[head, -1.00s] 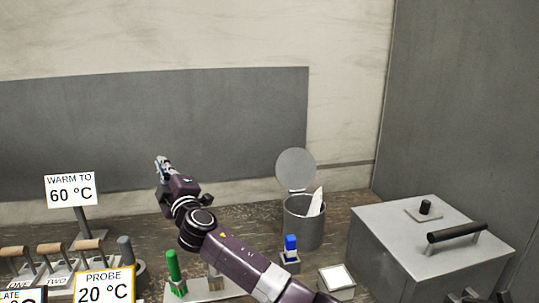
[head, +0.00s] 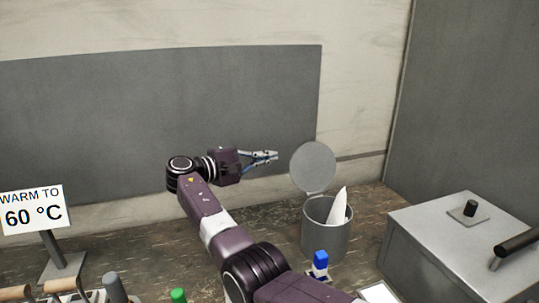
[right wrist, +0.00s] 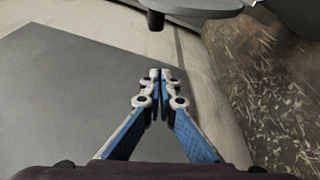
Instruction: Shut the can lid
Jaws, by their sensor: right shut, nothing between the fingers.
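The grey can (head: 318,238) stands on the bench against the back wall. Its round lid (head: 313,168) is open, raised upright at the back of the can. A white pointed object (head: 339,208) sticks up out of the can. My right gripper (head: 276,156) is shut and empty, in the air just left of the lid and apart from it. In the right wrist view the fingertips (right wrist: 160,75) meet, and the lid's edge (right wrist: 195,5) with a dark knob shows at the top. My left gripper is not in view.
A blue-capped item (head: 320,262) stands in front of the can. A grey box (head: 440,235) with a black handle is at the right. A "WARM TO 60 °C" sign (head: 32,209) stands at the left.

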